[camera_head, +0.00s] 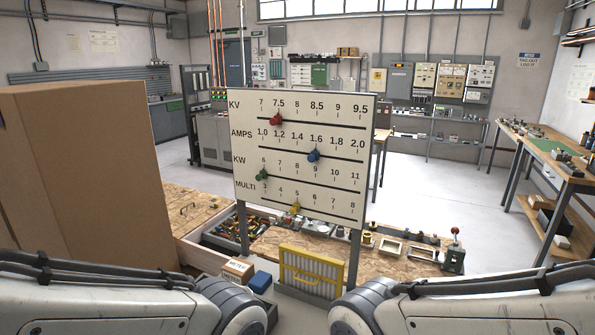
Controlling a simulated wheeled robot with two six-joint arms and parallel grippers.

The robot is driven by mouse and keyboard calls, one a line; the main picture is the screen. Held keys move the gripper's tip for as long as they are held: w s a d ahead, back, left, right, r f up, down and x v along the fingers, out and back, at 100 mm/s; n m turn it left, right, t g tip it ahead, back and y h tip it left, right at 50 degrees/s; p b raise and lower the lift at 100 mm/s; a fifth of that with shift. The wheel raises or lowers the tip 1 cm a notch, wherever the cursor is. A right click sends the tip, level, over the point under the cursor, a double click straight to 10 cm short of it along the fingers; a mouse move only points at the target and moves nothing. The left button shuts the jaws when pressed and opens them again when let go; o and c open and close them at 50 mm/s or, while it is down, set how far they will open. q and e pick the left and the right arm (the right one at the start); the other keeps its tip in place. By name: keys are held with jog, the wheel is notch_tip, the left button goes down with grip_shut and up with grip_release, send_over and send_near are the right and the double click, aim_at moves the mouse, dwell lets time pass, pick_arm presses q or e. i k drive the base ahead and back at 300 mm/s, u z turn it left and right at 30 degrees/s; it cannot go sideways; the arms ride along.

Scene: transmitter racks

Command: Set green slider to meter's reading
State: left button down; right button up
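A white board (334,105) on two posts carries four slider scales: KV, AMPS, KW and MULTI. The green slider (262,175) sits at the left end of the KW scale, by the 6 mark. The red slider (276,119) is near 7.5 on KV. The blue slider (313,155) is near 1.6 on AMPS. The yellow slider (295,208) is near 5 on MULTI. I cannot make out a meter dial with a reading. Both of my arms reach in along the bottom edge, and neither gripper shows.
A wooden bench (395,262) with small parts lies below the board. A small lettered box (238,269), a blue block (259,282) and a yellow-framed filter (311,271) stand in front. A large brown panel (90,180) blocks the left. Open floor lies behind.

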aim_at(262, 174)
jog(key=u, duration=2.1)
jog(key=i, duration=0.75)
jog(key=z, duration=2.25)
jog(key=i, duration=0.5)
jog(key=u, duration=0.05)
